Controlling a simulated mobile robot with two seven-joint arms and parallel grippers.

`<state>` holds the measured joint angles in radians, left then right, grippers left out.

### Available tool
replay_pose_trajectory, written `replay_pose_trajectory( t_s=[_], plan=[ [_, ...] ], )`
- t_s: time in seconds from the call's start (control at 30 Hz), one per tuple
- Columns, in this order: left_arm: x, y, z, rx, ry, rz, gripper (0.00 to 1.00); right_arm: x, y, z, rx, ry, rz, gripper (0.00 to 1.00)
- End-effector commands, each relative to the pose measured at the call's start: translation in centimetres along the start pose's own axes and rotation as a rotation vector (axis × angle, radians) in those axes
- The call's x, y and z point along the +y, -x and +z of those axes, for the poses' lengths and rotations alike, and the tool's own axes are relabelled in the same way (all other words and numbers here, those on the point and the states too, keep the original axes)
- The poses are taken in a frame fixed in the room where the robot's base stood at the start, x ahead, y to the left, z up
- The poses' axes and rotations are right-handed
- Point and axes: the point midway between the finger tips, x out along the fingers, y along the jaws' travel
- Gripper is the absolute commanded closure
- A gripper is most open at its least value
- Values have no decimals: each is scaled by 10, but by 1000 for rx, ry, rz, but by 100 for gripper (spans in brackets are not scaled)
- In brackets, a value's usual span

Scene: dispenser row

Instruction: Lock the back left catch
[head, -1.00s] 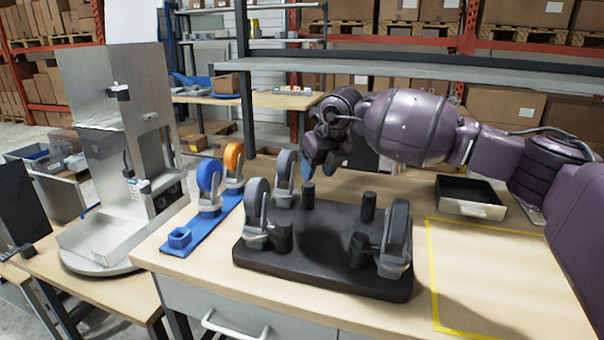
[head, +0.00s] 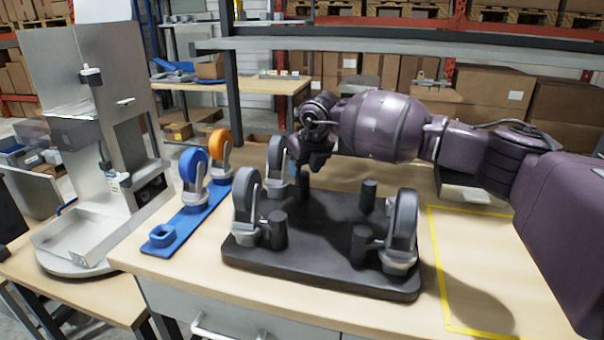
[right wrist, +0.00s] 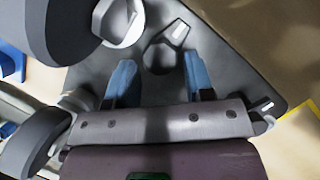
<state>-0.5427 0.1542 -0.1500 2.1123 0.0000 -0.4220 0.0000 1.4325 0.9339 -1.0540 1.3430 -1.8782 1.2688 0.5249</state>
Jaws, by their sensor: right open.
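A black base plate (head: 320,260) lies on the table and carries grey wheels and short dark posts. The back left wheel (head: 277,165) stands upright at its far left corner. My right gripper (head: 312,158) points down just right of that wheel, above the back left post (head: 303,184). In the right wrist view my blue fingertips (right wrist: 158,78) are apart. A dark catch with a pale-tipped lever (right wrist: 166,46) lies ahead, between the lines of the fingers. I cannot tell whether they touch it. The wheel's grey hub (right wrist: 119,22) is beside it. My left gripper is out of view.
The front left wheel (head: 245,207) and front right wheel (head: 402,230) stand on the plate. A blue rail (head: 190,225) with a blue and an orange wheel lies left. A metal dispenser (head: 95,130) stands further left. The yellow-outlined area (head: 470,270) at right is clear.

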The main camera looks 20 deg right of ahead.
Motion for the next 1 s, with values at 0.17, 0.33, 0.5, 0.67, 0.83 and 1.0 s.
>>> replay_pose_trajectory(
  t_s=[0.17, 0.33, 0.5, 0.67, 0.83, 1.0],
  plan=[
    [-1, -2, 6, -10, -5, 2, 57, 0, -16, 0, 0, 0, 1, 52],
    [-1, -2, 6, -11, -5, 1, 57, 0, -17, 1, -2, 0, 1, 52],
    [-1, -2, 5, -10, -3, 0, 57, 0, -17, 1, -2, 0, 1, 52],
    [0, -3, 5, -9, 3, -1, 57, 0, -17, 0, -2, 0, 1, 73],
    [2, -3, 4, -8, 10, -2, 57, 0, -17, 0, -1, 1, 2, 86],
    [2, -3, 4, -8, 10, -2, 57, 0, -17, 0, -1, 22, 10, 86]
  ],
)
